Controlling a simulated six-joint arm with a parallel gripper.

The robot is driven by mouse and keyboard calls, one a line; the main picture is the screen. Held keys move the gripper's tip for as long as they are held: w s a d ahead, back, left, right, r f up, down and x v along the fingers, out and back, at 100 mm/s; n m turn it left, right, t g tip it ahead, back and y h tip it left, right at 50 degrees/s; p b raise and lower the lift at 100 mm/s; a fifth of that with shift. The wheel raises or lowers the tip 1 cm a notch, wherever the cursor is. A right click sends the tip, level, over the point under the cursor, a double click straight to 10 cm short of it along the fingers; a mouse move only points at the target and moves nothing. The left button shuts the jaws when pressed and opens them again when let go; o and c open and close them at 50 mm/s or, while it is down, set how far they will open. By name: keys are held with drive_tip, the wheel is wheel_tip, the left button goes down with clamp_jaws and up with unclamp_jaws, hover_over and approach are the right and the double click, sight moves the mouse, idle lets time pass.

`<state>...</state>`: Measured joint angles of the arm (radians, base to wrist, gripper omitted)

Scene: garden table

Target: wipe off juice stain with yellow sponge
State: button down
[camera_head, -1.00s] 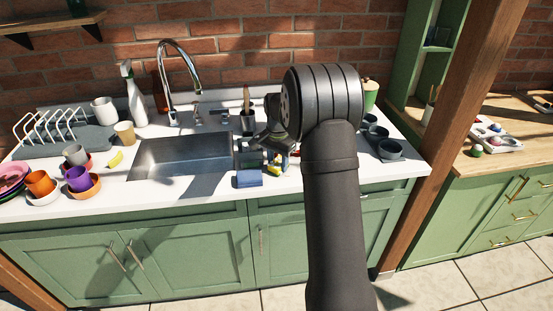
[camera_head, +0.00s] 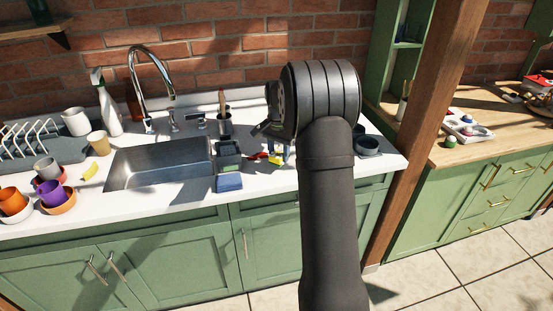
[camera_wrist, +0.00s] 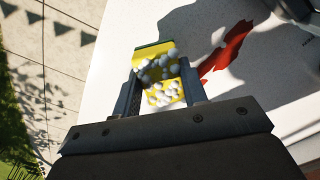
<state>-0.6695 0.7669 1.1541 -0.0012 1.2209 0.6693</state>
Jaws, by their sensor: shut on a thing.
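My gripper (camera_wrist: 160,80) is shut on the yellow sponge (camera_wrist: 152,66), which has a dark green edge and white foam bubbles on it. In the head view my gripper (camera_head: 278,146) is over the counter right of the sink, with the yellow sponge (camera_head: 277,160) low between its jaws. A red juice stain (camera_wrist: 226,50) lies on the white counter, just right of the sponge in the wrist view. It also shows beside the gripper in the head view (camera_head: 258,156). I cannot tell whether the sponge touches the counter. My arm hides part of this area.
A dark caddy (camera_head: 228,153) and a blue sponge (camera_head: 229,182) stand left of the gripper, beside the sink (camera_head: 160,164). A utensil cup (camera_head: 224,122) is behind. Grey bowls (camera_head: 368,144) stand to the right. The counter's front edge (camera_head: 170,215) is close.

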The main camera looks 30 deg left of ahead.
drive_tip(key=shift+r, duration=2.4)
drive_tip(key=shift+m, duration=0.8)
drive_tip(key=w+d, duration=0.2)
drive_tip(key=d, duration=0.3)
drive_tip(key=w+d+f, duration=0.1)
drive_tip(key=w+d, duration=0.1)
drive_tip(key=d, duration=0.4)
drive_tip(key=w+d+f, duration=0.1)
drive_tip(key=w+d, duration=0.1)
drive_tip(key=d, duration=0.4)
drive_tip(key=shift+w+d+f, duration=0.1)
drive_tip(key=shift+w+f, duration=0.05)
drive_tip(key=shift+w, duration=0.1)
drive_tip(key=d+f+m, duration=0.1)
drive_tip(key=d+f, duration=0.2)
drive_tip(key=d, duration=1.5)
drive_tip(key=s+d+f+n, duration=0.1)
drive_tip(key=s+f, duration=0.3)
drive_tip(key=f, duration=0.4)
drive_tip(key=s+d+f+n, duration=0.1)
drive_tip(key=s+d+f, duration=0.2)
drive_tip(key=f, duration=0.5)
drive_tip(key=shift+s+f+n, duration=0.25)
drive_tip(key=shift+s+n, duration=0.05)
drive_tip(key=shift+s, duration=0.05)
